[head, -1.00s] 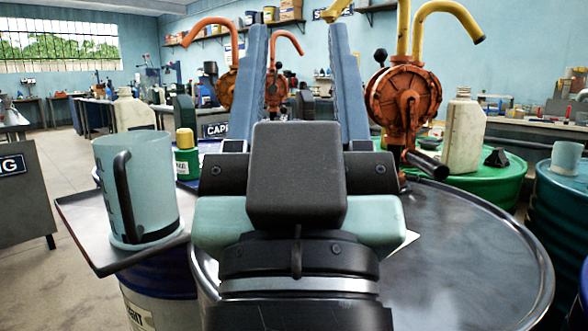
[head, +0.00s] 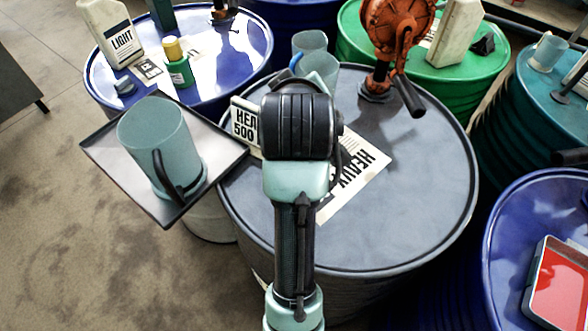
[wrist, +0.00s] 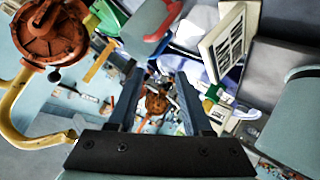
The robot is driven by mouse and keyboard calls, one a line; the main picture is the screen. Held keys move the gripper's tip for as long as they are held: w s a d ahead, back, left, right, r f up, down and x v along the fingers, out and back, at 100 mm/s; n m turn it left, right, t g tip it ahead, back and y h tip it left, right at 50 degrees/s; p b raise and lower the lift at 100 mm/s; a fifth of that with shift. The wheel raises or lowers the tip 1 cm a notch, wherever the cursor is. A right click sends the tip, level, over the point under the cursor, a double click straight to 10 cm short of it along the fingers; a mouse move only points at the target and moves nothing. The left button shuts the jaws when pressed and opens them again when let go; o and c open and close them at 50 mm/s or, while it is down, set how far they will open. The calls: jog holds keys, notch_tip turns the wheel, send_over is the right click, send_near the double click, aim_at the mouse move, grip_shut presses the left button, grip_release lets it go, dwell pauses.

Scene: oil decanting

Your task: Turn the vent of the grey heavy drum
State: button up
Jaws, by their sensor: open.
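The grey heavy drum (head: 415,215) stands in the middle of the head view, with a paper label reading HEAVY (head: 355,175) on its lid. I cannot make out its vent; my arm covers part of the lid. In the head view my wrist hides my gripper's jaws. In the wrist view my gripper (wrist: 160,78) is open, with nothing between its two blue-grey fingers. An orange rotary pump (head: 388,40) stands at the drum's back edge and also shows in the wrist view (wrist: 52,32).
A tray (head: 222,160) with a translucent jug (head: 158,145) sits at the drum's left. Blue (head: 225,70), green (head: 425,72) and other drums crowd around. The lid's right side is clear.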

jog(key=s+n+g+p, duration=0.5)
jog(key=s+g+p, duration=0.75)
jog(key=p, duration=0.75)
jog(key=shift+t, duration=0.55)
jog(key=f, duration=0.4)
jog(key=s+f, duration=0.1)
jog(key=f, duration=0.8)
jog(key=shift+s+a+f+b, duration=0.1)
jog(key=shift+s+f+b, duration=0.2)
jog(key=shift+b, duration=0.1)
grip_shut()
